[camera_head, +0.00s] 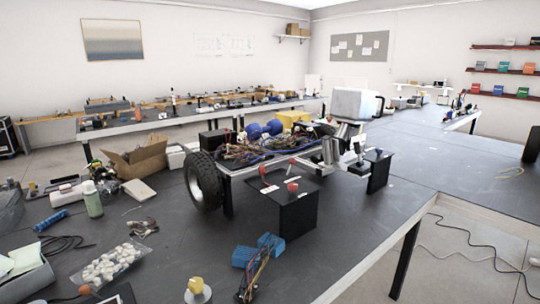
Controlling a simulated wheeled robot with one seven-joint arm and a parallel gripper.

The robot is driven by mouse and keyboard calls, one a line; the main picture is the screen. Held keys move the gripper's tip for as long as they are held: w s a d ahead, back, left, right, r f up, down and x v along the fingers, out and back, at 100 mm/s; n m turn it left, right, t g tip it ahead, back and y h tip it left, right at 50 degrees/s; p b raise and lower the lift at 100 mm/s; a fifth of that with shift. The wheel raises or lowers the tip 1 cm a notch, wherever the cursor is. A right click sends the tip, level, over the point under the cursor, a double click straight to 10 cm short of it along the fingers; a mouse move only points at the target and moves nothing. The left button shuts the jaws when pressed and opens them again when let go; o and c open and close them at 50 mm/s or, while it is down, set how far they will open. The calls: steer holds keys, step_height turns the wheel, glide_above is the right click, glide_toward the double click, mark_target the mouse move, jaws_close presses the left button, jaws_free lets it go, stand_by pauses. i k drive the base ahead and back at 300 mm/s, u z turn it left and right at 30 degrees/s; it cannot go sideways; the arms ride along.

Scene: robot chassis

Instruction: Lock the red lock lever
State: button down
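A robot chassis stands on the dark table near the middle of the head view, with a large black wheel (204,181) at its left. A black box (287,208) is at its front. Small red parts show here: a rounded red knob (292,186) at the box's top, a red part (263,170) up and left of it, and a smaller red part (292,161) behind. I cannot tell which of these is the red lock lever, nor whether it is locked. My gripper is not in view.
Blue blocks (257,251) and loose wires (252,277) lie in front of the black box. A bag of white pieces (107,264), a green bottle (92,199) and an open cardboard box (137,160) are at left. The dark tabletop (372,215) right of the box is clear.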

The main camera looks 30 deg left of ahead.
mark_target(292, 161)
steer(key=u, duration=0.75)
steer(key=i, duration=1.05)
steer(key=u, duration=0.75)
